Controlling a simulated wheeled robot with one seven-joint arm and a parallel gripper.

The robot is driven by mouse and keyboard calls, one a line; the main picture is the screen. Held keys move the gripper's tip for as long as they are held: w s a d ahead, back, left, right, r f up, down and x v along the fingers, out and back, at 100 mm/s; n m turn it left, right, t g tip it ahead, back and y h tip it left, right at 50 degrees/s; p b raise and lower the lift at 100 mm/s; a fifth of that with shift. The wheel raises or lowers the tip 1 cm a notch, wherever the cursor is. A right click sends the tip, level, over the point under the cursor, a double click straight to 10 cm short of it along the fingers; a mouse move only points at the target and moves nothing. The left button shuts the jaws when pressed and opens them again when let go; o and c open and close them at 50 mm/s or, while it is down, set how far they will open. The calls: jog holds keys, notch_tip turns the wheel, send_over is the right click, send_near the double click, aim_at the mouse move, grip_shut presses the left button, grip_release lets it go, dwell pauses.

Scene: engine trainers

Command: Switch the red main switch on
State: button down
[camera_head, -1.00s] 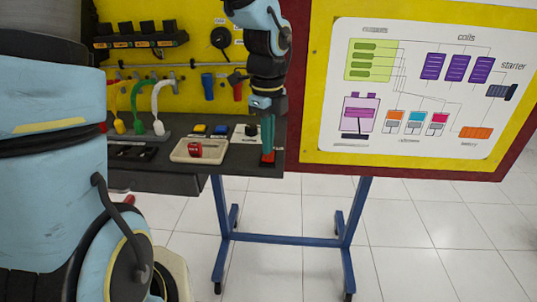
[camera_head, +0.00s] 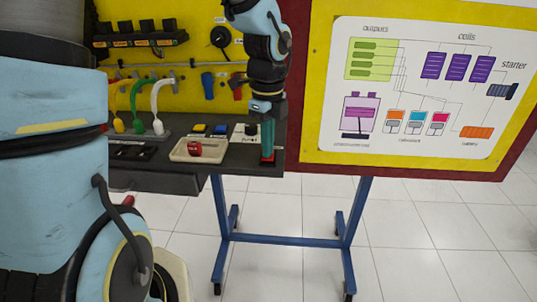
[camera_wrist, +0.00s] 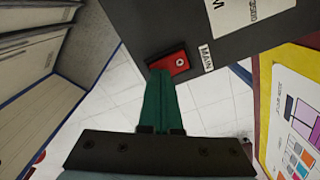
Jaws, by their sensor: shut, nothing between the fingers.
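The red main switch (camera_wrist: 180,63) sits at the edge of the dark bench panel, beside a white label reading "MAIN" in the wrist view. It also shows in the head view (camera_head: 268,156), at the front right corner of the bench. My gripper (camera_head: 267,146) points down at the switch, with green fingers together and empty. In the wrist view the fingertips (camera_wrist: 160,73) overlap the left end of the switch. I cannot tell whether they touch it. The fingers hide part of the switch, and its on or off position is unclear.
A beige tray (camera_head: 183,156) with a red block (camera_head: 194,148) stands left of my gripper. The diagram panel (camera_head: 345,100) stands at right. Floor in front is clear.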

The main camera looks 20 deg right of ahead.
jog(key=shift+f, duration=0.35)
jog(key=shift+r, duration=0.1)
notch_tip(320, 180, up, 7)
jog(key=p, duration=0.7)
dwell(0.4)
jog(key=w+a+r+n+t, duration=0.1)
jog(key=a+n, duration=2.4)
jog(key=n, duration=0.2)
jog(key=shift+w+a+r+n+t, duration=0.15)
jog(key=shift+r+n+t, duration=0.15)
jog(key=shift+n, duration=0.1)
